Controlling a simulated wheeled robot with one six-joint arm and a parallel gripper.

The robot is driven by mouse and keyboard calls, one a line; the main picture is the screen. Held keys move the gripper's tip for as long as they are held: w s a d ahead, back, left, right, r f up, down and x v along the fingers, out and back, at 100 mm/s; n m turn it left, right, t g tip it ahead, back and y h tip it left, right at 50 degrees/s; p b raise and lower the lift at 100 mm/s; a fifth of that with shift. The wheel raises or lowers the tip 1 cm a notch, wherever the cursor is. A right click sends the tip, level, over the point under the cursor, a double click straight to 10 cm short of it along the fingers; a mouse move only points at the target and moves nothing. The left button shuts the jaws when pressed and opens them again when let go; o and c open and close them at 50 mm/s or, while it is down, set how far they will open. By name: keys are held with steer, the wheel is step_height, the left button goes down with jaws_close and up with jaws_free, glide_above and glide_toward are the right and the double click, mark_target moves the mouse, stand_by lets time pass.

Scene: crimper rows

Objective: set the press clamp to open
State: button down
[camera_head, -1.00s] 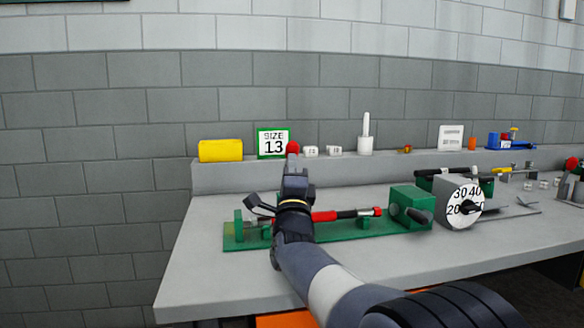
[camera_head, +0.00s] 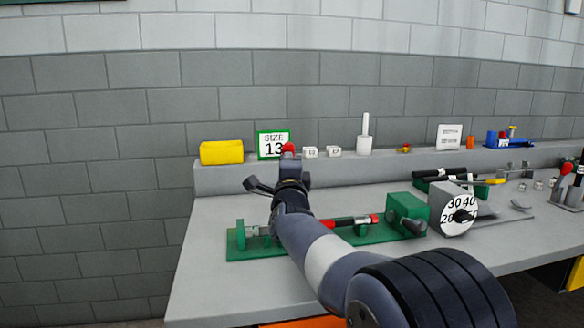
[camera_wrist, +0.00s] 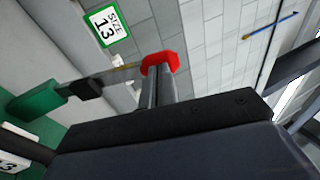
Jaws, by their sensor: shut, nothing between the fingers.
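The press clamp (camera_head: 240,253) is a green fixture on the bench, with a green block (camera_head: 405,210) at its right end. A red knob (camera_head: 288,147) shows above my gripper (camera_head: 290,166). In the wrist view the red knob (camera_wrist: 161,62) is right at the tips of my gripper (camera_wrist: 156,77), and a thin rod runs left from it towards a black piece and a green part (camera_wrist: 37,103). I cannot tell whether the fingertips touch the knob. My gripper is shut with nothing between its fingers. My arm hides the middle of the fixture.
A yellow box (camera_head: 221,152), a "SIZE 13" sign (camera_head: 273,145), small white blocks and a white post (camera_head: 364,143) stand on the back ledge. A dial (camera_head: 459,212) is right of the fixture, with further tools beyond. The bench is bare at the front left.

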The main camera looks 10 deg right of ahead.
mark_target(286, 149)
steer(key=w+r+g+p, duration=0.1)
steer(key=p, duration=0.2)
steer(key=w+p, duration=0.1)
steer(key=p, duration=0.2)
steer(key=shift+w+r+g+p, duration=0.3)
steer(key=shift+w+r+g, duration=0.1)
